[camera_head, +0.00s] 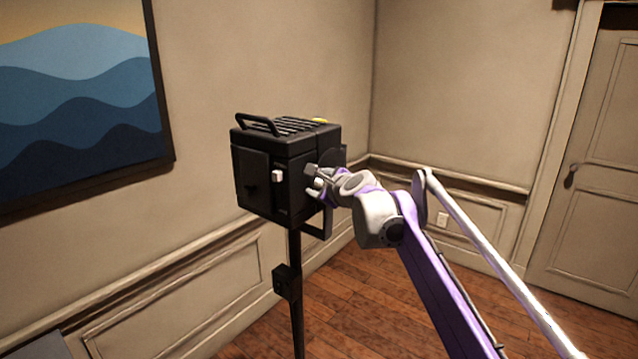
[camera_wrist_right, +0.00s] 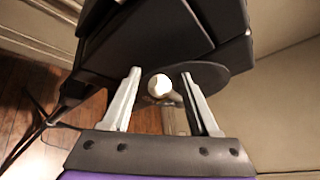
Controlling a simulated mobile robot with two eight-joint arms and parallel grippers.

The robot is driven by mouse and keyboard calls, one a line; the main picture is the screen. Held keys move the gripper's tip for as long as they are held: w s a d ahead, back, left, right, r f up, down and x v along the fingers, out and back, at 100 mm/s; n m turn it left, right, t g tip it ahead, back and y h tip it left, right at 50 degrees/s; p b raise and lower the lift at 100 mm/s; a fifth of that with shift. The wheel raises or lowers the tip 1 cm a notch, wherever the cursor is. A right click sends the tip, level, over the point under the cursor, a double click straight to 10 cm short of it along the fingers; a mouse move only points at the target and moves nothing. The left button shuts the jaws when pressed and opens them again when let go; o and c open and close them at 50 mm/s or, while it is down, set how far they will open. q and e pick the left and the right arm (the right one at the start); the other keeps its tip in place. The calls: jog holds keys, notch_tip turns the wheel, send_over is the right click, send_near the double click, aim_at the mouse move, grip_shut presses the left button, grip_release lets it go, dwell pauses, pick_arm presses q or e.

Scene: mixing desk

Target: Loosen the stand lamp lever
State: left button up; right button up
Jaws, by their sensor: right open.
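The stand lamp (camera_head: 262,180) is a black box-shaped head on a thin black stand, left of centre in the head view. It also fills the top of the right wrist view (camera_wrist_right: 150,30). What looks like its lever, a pale round knob (camera_wrist_right: 160,86) with a greyish shaft below it, shows in the wrist view beside a dark disc on the lamp's side. My right gripper (camera_head: 320,184) is at the lamp's right side. In the wrist view its open fingers (camera_wrist_right: 160,76) stand on either side of the knob, with gaps visible. My left gripper is out of view.
A wall painting (camera_head: 80,100) hangs at left and a door (camera_head: 590,170) stands at right. Wooden floor (camera_head: 370,305) is clear around the stand.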

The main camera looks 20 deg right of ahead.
grip_shut()
jog(key=shift+a, duration=0.1)
dwell(1.2)
